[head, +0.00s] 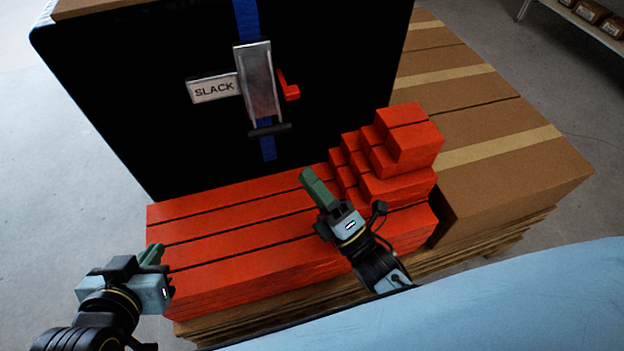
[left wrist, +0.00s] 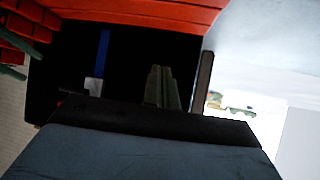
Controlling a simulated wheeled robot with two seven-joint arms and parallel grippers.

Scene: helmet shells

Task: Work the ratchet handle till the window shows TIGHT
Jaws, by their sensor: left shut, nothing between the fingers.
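The ratchet (head: 260,82) is a silver metal body on a blue strap (head: 247,20), on the front of a large black case. Its black handle bar (head: 270,129) is at the lower end, and a red lever (head: 289,86) sticks out to the right. The window (head: 213,88) left of the ratchet reads SLACK. My left gripper (head: 152,252) is shut and empty, low and left of the ratchet, apart from it. In the left wrist view its fingers (left wrist: 160,84) are together, and the strap (left wrist: 103,52) shows beyond. My right gripper (head: 307,175) looks shut and empty, below the ratchet's handle.
Long orange-red steps (head: 235,230) lie in front of the black case (head: 110,100), with smaller stacked orange-red blocks (head: 410,135) at the right. Taped cardboard boxes (head: 500,140) stand at the right. The space directly before the ratchet is clear.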

